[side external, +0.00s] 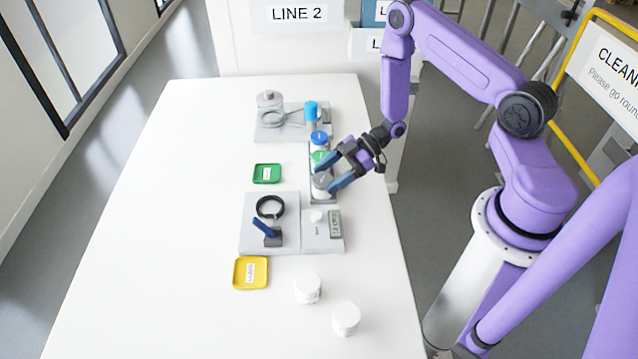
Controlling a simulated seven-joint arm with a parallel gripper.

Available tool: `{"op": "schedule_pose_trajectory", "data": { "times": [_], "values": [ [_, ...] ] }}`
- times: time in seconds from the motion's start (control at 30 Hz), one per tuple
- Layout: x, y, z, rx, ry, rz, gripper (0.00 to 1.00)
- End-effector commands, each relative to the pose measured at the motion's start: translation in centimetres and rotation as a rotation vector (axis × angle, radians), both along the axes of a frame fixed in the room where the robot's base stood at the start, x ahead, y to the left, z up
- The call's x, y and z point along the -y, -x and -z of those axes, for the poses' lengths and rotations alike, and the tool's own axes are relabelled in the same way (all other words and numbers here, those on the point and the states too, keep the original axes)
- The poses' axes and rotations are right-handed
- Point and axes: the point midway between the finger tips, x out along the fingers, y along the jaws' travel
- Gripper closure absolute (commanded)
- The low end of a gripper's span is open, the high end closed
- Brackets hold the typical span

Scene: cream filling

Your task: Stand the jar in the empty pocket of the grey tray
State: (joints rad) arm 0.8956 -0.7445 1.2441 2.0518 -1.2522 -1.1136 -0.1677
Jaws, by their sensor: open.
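The grey tray (326,200) is a narrow holder near the right side of the white table, partly hidden by my gripper. A blue-lidded jar (319,137) stands at its far end and a green-lidded jar (319,156) in its middle. A grey-lidded jar (322,180) is at the near end, upright as far as I can tell. My gripper (328,176) is open, with its two blue-tipped fingers on either side of the grey-lidded jar. Whether the fingers touch it, and how deep it sits in its pocket, I cannot tell.
A grey station with a black ring (270,207) and a scale-like unit (322,232) stand just nearer. Green (267,173) and yellow (251,273) dishes lie left. Two white jars (307,288) stand at the front. Another apparatus (270,108) is behind. The table's left is clear.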

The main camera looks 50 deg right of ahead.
Motion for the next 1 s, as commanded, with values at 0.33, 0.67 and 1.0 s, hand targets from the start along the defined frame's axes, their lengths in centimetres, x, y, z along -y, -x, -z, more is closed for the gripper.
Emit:
{"op": "schedule_pose_trajectory", "data": {
  "times": [0.33,0.67,1.0],
  "values": [
    [5.1,2.1,-3.0,0.001,0.0,0.003,0.31],
    [5.6,1.5,-4.1,0.004,0.102,-0.011,0.31],
    [0.9,-1.9,-9.9,0.026,0.586,0.061,0.31]
  ]
}}
